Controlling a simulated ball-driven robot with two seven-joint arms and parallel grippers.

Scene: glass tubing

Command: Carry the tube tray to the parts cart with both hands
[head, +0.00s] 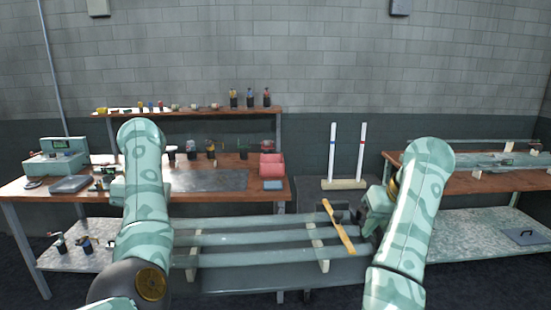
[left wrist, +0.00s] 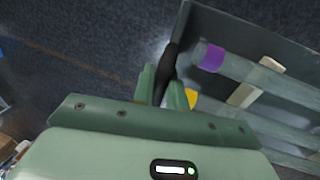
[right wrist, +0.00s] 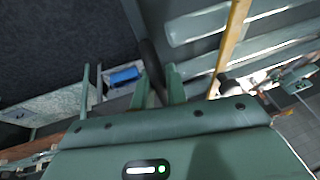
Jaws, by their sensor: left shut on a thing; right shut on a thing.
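The grey tube tray (head: 262,279) is level in front of me between my two arms, with several long glass tubes (head: 250,239) lying across pale supports. A yellow wooden strip (head: 338,227) lies over the tubes on its right side. My left gripper (left wrist: 165,88) is shut on the dark handle at the tray's end; my arm hides it in the head view. My right gripper (right wrist: 158,88) is shut on the dark handle at the other end; it also shows beside the tray in the head view (head: 368,212). I cannot tell for certain which surface is the parts cart.
A wooden workbench (head: 232,194) with a red bin (head: 271,166) stands behind on the left. A dark surface bears a stand (head: 343,184) with two upright tubes. Another wooden bench (head: 470,182) with glass tubing stands right. Dark floor (left wrist: 80,60) shows beside the tray.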

